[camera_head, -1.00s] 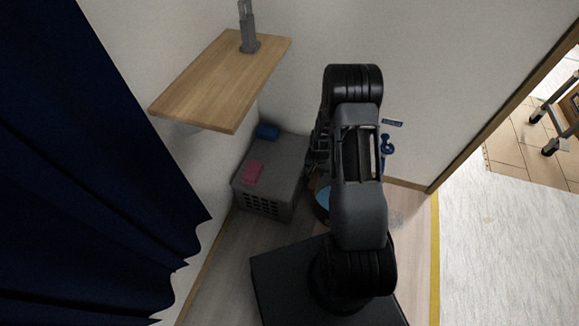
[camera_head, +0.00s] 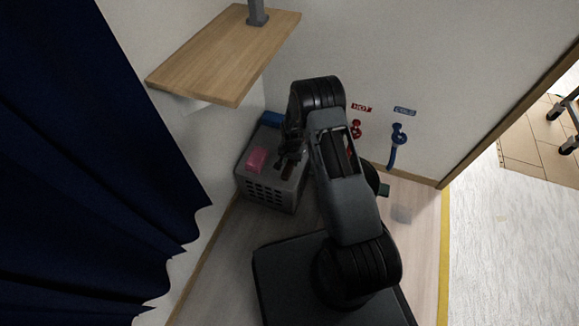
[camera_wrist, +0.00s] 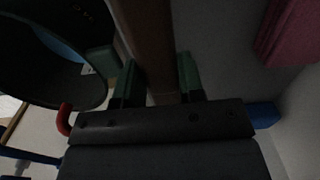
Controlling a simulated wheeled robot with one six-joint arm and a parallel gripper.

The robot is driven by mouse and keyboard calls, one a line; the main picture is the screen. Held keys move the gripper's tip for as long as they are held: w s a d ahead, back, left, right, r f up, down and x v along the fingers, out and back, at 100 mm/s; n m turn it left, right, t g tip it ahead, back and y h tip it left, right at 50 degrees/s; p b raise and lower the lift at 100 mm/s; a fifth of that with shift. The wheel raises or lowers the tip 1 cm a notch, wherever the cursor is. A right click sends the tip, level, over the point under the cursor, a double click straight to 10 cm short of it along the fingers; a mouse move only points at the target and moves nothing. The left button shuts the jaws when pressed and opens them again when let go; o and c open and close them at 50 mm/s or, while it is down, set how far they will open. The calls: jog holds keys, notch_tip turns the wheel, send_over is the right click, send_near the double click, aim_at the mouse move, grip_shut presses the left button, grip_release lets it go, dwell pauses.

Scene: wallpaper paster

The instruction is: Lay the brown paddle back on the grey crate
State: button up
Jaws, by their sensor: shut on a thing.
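The brown paddle (camera_wrist: 150,45) is between the two green fingers of my gripper (camera_wrist: 158,78) in the wrist view, and the gripper is shut on it. Its upper part runs out of the top of that view. In the head view my gripper (camera_head: 289,158) is over the grey crate (camera_head: 268,192), at the right part of its top. A bit of the brown paddle (camera_head: 287,172) shows below the gripper there. I cannot tell whether the paddle touches the crate. The crate's top is partly hidden by my arm.
A black bucket (camera_wrist: 60,90) with blue inside stands beside the crate. A wooden shelf (camera_head: 225,55) overhangs behind. Red (camera_head: 356,130) and blue (camera_head: 397,135) taps are on the wall.

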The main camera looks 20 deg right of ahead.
jog(key=shift+w+a+f, duration=0.3)
jog(key=shift+a+f, duration=0.05)
jog(key=shift+f, duration=0.25)
notch_tip(320, 180, down, 3)
jog(key=shift+w+a+r+b, duration=0.1)
jog(key=shift+b, duration=1.15)
grip_shut()
jog(key=o, duration=1.1)
grip_release()
